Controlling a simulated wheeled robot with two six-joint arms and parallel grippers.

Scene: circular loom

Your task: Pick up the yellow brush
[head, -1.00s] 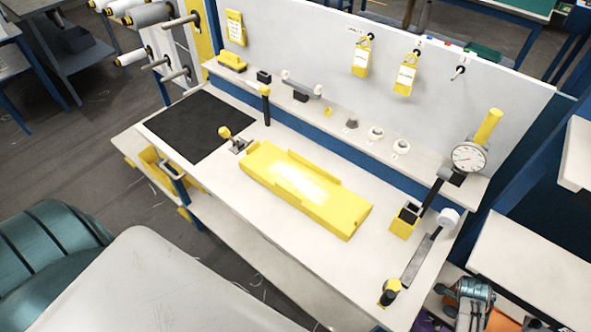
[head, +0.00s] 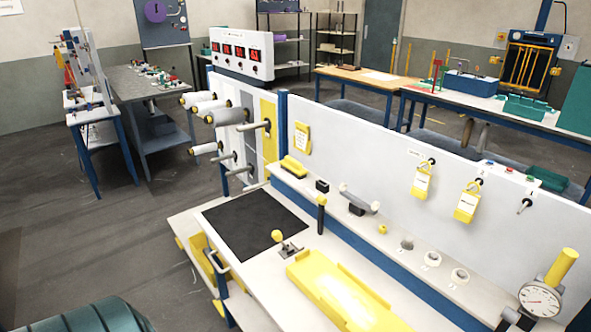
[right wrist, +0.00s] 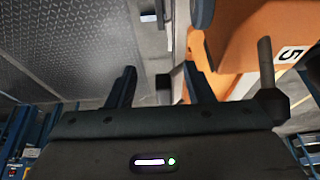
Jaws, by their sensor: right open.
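The yellow brush (head: 294,166), a yellow block with a dark lower part, lies on the narrow raised shelf at the left end of the bench, in front of the upright white panel. No gripper is near it in the head view. My right gripper (right wrist: 161,87) shows in the right wrist view, open with nothing between its fingers. The brush does not show in that view. My left gripper is in neither view.
The shelf (head: 390,240) also holds a black block (head: 322,186), a roller and several small parts. Below are a black mat (head: 255,222), a yellow tray (head: 345,295) and a yellow-knobbed lever (head: 284,243). Spools (head: 205,148) stick out left of the panel. An orange surface (right wrist: 245,45) is near my right gripper.

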